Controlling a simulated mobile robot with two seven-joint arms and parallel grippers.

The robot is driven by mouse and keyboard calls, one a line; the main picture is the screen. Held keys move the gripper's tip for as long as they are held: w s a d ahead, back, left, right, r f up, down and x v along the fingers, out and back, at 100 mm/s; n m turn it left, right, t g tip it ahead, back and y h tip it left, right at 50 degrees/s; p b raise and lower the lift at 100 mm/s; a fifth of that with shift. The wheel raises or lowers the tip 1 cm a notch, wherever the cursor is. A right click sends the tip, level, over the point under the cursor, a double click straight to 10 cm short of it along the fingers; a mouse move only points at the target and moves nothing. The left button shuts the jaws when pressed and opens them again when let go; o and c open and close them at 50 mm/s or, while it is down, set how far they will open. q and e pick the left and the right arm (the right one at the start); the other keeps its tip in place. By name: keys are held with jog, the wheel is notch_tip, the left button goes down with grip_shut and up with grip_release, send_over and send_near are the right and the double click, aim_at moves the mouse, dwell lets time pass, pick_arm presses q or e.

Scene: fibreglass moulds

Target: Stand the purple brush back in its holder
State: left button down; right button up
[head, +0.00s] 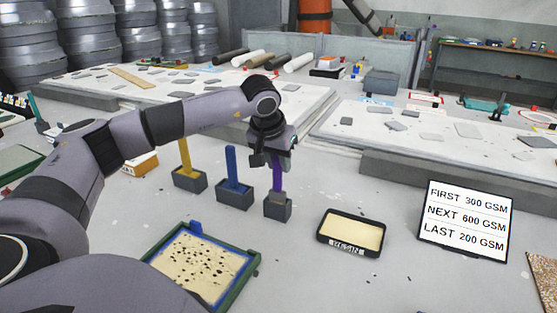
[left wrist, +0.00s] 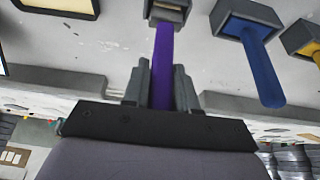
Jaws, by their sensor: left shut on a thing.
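My left gripper (head: 275,150) is shut on the handle of the purple brush (head: 277,178). The brush is about upright, its head pointing down at a small dark grey box holder (head: 277,209). In the left wrist view the fingers (left wrist: 161,88) clasp the purple handle (left wrist: 163,48) from both sides. The brush's lower end meets the opening of the holder (left wrist: 150,10) there; I cannot tell how deep it sits. My right gripper is out of view.
A blue brush (head: 232,165) and a yellow brush (head: 185,157) stand in holders to the left. A resin tray (head: 351,234) lies to the right, beside a tilted sign (head: 464,220). A green-rimmed tray (head: 246,270) with speckled contents is at the front.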

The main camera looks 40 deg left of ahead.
pick_arm(q)
jog(key=shift+f, duration=0.4)
dwell(0.4)
jog(key=c, duration=0.8)
grip_release()
jog(key=shift+r, duration=0.1)
jog(key=v, duration=0.7)
jog(key=shift+s, duration=0.1)
